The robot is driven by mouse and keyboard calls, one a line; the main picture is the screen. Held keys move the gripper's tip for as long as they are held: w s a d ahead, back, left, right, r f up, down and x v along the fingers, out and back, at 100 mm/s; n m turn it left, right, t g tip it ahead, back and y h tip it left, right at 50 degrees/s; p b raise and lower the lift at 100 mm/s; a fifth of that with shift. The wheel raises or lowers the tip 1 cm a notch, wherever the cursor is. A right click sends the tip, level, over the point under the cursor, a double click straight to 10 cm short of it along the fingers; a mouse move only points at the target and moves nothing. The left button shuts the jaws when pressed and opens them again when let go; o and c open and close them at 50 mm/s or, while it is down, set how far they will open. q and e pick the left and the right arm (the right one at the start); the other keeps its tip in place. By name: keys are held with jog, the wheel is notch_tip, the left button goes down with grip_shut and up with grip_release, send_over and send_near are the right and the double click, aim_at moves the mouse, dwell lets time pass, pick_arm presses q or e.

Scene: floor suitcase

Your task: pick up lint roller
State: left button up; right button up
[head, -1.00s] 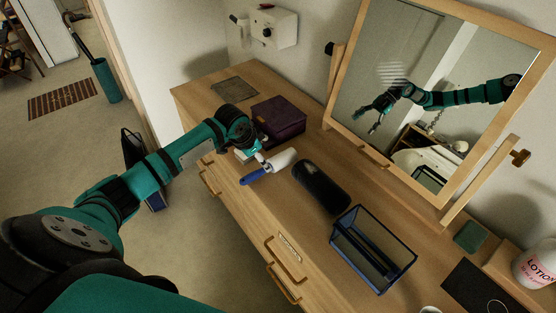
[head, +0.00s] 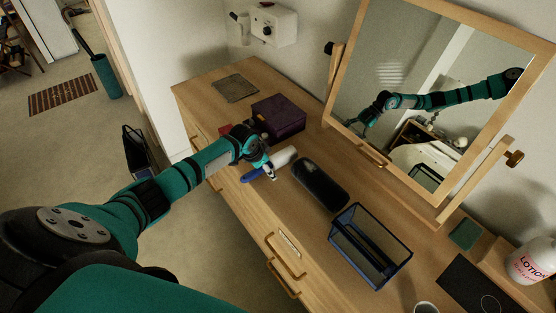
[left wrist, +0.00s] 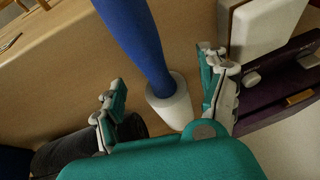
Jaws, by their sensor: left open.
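The lint roller has a white roll (head: 284,156) and a blue handle (head: 251,176). It lies on the wooden dresser top near its front edge. My left gripper (head: 267,170) is over the roller and hides its middle. In the left wrist view the blue handle (left wrist: 140,40) and white roll (left wrist: 171,104) lie between the two spread fingers of my left gripper (left wrist: 168,92). I see no finger clearly touching the roller. My right gripper is not in view.
A dark cylindrical case (head: 320,185) lies close to the right of the roller, with a blue mesh basket (head: 370,247) beyond it. A purple box (head: 279,117) stands behind the gripper. A tilting mirror (head: 430,90) stands at the back.

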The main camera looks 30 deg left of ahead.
pick_arm(q)
jog(key=c, duration=0.6)
grip_shut()
notch_tip(320, 180, up, 10)
jog(key=b, duration=0.2)
